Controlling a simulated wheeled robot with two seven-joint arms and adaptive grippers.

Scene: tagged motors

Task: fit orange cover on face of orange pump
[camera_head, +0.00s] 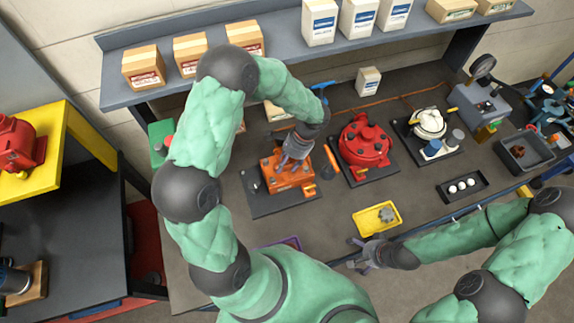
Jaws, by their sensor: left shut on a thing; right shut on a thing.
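The orange pump (272,184) sits on a dark base plate (262,205) left of the bench's middle. My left gripper (292,160) reaches down from above to the pump's upper right part. It is shut on an orange piece there, which looks like the orange cover; the gripper hides much of it. I cannot tell whether the cover is seated flush on the pump's face. My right gripper (360,258) is at the bench's front edge, shut on what looks like the front rail (452,217); the grip itself is small and partly hidden.
A red pump (365,143) stands close right of the orange one, with an orange-handled tool (331,157) between them. A yellow tray (377,219) with a grey part lies in front. A white pump (430,124) and a black tray (462,186) are further right. A shelf (280,55) with boxes runs behind.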

